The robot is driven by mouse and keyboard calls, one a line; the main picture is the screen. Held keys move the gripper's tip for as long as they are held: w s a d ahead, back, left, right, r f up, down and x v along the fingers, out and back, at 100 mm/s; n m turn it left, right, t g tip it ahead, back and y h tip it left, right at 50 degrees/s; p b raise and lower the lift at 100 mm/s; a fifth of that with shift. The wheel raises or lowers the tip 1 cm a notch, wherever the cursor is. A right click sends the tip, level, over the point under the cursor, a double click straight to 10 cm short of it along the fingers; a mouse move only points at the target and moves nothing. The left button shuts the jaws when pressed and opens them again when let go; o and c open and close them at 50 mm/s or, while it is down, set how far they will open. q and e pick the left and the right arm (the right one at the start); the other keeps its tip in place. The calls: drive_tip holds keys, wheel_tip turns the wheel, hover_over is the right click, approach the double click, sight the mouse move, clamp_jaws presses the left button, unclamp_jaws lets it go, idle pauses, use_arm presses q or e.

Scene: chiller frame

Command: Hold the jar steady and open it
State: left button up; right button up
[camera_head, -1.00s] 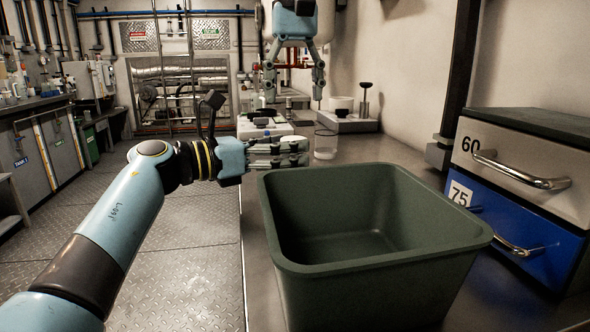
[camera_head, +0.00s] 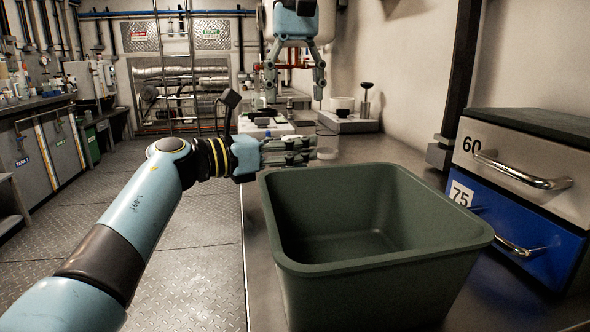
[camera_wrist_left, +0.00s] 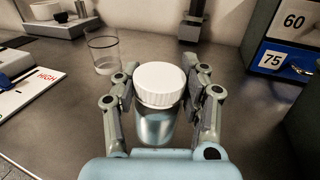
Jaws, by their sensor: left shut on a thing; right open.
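The jar (camera_wrist_left: 154,127) is a clear vessel with a ribbed white lid (camera_wrist_left: 161,82), upright in the left wrist view. My left gripper (camera_wrist_left: 168,95) is shut on the jar's sides, one finger on each side, with the lid on top between them. In the head view my left gripper (camera_head: 312,149) is just beyond the far left corner of the green bin, and I cannot make out the jar there. My right gripper (camera_head: 294,92) hangs from above, open and empty, fingers pointing down, farther back over the counter.
A green bin (camera_head: 375,262) fills the near counter. A glass beaker (camera_wrist_left: 104,52) stands near the jar. A clipboard (camera_wrist_left: 25,98) marked HIGH lies at left. Drawers marked 60 (camera_head: 520,160) and 75 (camera_head: 515,228) stand at right. A black-and-white device (camera_head: 350,122) sits at the back.

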use_arm(q)
drive_tip(key=shift+f, duration=0.1)
clamp_jaws()
drive_tip(key=o, duration=1.2)
unclamp_jaws()
drive_tip(key=shift+o, duration=0.2)
drive_tip(key=shift+a, duration=0.1)
